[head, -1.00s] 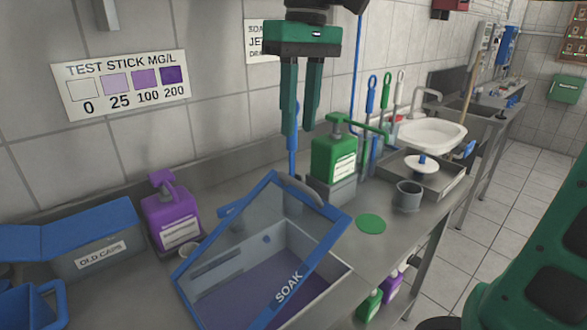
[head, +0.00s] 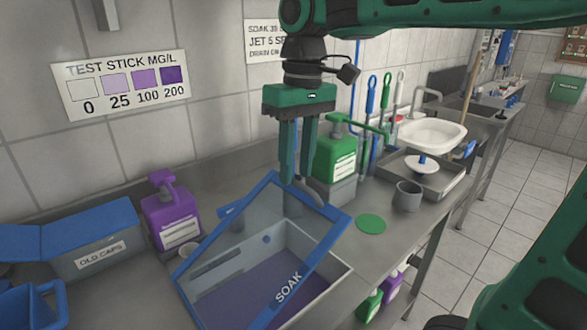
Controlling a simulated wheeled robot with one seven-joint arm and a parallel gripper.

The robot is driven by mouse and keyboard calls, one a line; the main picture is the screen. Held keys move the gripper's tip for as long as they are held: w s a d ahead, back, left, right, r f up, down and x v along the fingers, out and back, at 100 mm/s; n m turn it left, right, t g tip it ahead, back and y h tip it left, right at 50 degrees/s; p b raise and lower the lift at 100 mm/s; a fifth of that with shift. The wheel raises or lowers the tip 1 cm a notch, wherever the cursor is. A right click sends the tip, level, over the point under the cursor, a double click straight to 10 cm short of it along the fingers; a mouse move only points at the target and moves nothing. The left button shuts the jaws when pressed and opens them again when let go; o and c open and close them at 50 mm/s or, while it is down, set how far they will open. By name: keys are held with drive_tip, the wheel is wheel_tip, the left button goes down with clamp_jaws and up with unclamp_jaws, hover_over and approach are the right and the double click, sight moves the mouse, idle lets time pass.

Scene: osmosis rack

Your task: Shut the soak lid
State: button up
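The soak lid (head: 289,285) is a clear panel in a blue frame marked SOAK. It stands tilted open over the soak tub (head: 325,262), a grey box with purple liquid inside. A grey curved handle (head: 311,193) sits at the lid's upper right edge. My gripper (head: 297,178) points down at that handle, its two green fingers apart with a gap between them. The fingertips are at or just behind the handle in the picture; whether they touch it I cannot tell.
A purple pump bottle (head: 172,220) and an OLD CAPS box (head: 98,258) stand left of the tub. A green pump bottle (head: 335,158) stands close behind my gripper. A green disc (head: 371,224) and grey cup (head: 407,196) are on the steel counter to the right.

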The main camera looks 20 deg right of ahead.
drive_tip(key=shift+f, duration=0.6)
clamp_jaws()
